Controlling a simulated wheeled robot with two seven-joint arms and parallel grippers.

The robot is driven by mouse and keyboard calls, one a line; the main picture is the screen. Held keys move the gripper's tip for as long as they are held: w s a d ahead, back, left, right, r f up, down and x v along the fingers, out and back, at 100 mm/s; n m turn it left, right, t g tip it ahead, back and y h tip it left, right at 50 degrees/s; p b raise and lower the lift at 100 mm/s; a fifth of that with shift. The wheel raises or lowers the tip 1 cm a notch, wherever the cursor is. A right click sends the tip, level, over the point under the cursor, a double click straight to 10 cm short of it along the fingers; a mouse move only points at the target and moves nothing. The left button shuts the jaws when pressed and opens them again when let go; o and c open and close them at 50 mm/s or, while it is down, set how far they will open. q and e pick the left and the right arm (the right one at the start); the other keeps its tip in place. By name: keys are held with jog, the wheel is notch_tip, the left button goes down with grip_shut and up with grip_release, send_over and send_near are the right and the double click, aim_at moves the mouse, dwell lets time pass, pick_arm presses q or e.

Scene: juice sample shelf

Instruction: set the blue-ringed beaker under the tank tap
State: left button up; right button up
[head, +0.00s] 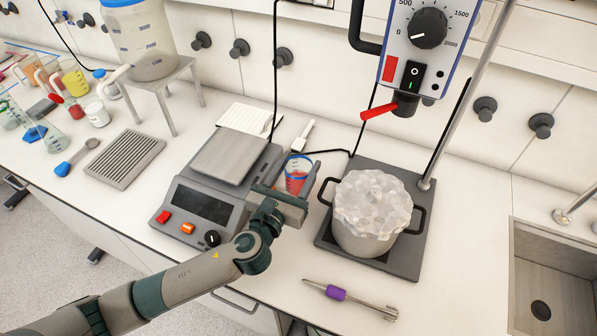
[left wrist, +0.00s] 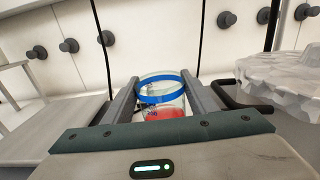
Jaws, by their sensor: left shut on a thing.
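The blue-ringed beaker (head: 296,182) is clear glass with red liquid low inside; its blue band shows in the left wrist view (left wrist: 162,86). My left gripper (head: 298,166) is shut on it, one finger on each side. The beaker looks upright, between the scale and the hot plate; I cannot tell whether its base touches the bench. The tank (head: 140,45) is a translucent vessel with a blue lid at the upper left, on a metal stand (head: 166,82). A pale spout, seemingly its tap (head: 115,76), sticks out at its lower left. My right gripper is not in view.
A scale (head: 205,203) stands left of the beaker. A hot plate (head: 407,248) with a pot of ice-like chunks (head: 370,212) stands right, under a stirrer (head: 425,50). A ribbed grey mat (head: 125,158) lies before the tank stand. Several glass vessels crowd the far left.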

pick_arm(q)
jog(key=shift+r, duration=2.6)
jog(key=shift+r, duration=0.1)
jog(key=shift+r, duration=0.1)
